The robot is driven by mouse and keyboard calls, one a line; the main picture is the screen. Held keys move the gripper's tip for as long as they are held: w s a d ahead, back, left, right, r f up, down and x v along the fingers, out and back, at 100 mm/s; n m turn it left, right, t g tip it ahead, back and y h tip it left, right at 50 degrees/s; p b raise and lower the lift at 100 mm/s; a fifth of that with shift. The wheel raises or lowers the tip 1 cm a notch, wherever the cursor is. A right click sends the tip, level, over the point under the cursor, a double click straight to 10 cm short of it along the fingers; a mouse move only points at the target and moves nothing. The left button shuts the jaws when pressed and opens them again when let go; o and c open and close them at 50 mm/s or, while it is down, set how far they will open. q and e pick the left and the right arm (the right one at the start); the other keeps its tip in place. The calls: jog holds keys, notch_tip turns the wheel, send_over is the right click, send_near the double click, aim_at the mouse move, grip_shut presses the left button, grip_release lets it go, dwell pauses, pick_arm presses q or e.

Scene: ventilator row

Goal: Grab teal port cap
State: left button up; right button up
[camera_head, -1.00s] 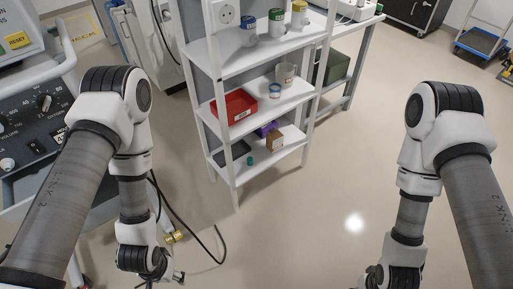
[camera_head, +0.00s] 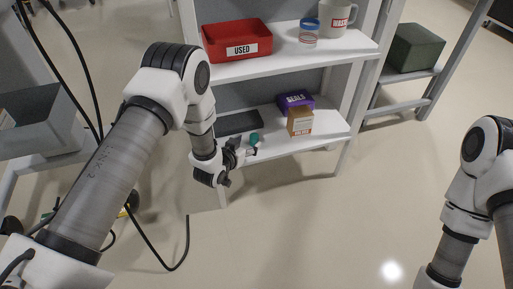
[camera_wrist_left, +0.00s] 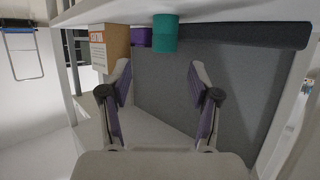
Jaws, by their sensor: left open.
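The small teal port cap (camera_head: 255,138) stands on the lower shelf of the white rack, near its front edge. My left gripper (camera_head: 246,152) is at that edge, just in front of the cap. In the left wrist view the cap (camera_wrist_left: 165,33) appears at the top, beyond and between the two spread fingers of the left gripper (camera_wrist_left: 161,80). The fingers are open with nothing between them, apart from the cap. My right arm shows at the right edge of the head view, but its gripper is out of frame.
On the lower shelf (camera_head: 325,139), a dark tray (camera_head: 238,123) lies left of the cap; a purple SEALS box (camera_head: 296,100) and a brown carton (camera_head: 300,122) stand to its right. The upper shelf holds a red USED bin (camera_head: 237,40), a jar (camera_head: 309,33) and a mug (camera_head: 337,15).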

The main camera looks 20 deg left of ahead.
aim_at(253, 137)
pick_arm(q)
jog(key=b+x, duration=0.1)
jog(key=x, duration=0.1)
jog(key=b+x, duration=0.3)
jog(key=x, duration=0.1)
jog(key=shift+w+a+f, duration=0.2)
jog(key=shift+a+f, duration=0.1)
jog(key=shift+f, duration=0.2)
jog(key=shift+w+d+b, duration=0.1)
jog(key=shift+w+b, duration=0.2)
jog(key=shift+r, duration=0.2)
jog(key=c, duration=1)
